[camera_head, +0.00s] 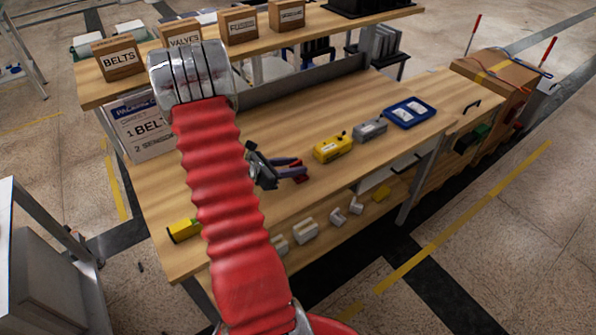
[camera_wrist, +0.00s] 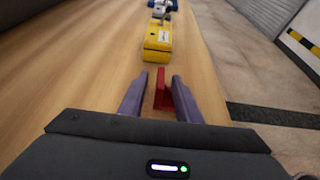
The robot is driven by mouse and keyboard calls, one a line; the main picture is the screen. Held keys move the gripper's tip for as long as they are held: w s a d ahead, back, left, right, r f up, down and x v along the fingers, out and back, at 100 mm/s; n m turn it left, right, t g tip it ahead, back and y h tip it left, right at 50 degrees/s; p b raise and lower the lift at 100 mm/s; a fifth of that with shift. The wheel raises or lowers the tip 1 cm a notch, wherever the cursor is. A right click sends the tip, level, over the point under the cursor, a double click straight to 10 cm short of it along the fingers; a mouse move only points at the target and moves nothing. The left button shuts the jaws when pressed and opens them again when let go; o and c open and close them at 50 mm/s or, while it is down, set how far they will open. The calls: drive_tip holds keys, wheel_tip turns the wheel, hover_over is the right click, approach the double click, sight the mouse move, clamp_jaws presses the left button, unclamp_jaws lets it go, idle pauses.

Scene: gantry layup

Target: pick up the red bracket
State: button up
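The red bracket (camera_wrist: 161,94) stands on the wooden workbench (camera_head: 235,195), with an upright plate and a small foot visible in the wrist view. My gripper (camera_wrist: 160,78) has its two purple fingers apart, one on each side of the bracket. The right finger is close to the bracket, while a clear gap shows on the left. In the head view, my gripper (camera_head: 303,167) is low over the bench, and only a bit of the red bracket (camera_head: 300,179) shows beside the fingers. Whether a finger touches the bracket cannot be told.
A yellow box (camera_head: 333,147) stands just beyond the bracket, followed by a grey box (camera_head: 370,128) and a blue tray (camera_head: 410,112). A yellow item (camera_head: 184,231) lies near the front left. Labelled cartons (camera_head: 239,25) stand on the raised shelf behind.

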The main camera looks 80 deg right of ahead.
drive_tip(key=shift+c, duration=0.2)
clamp_jaws()
idle(0.3)
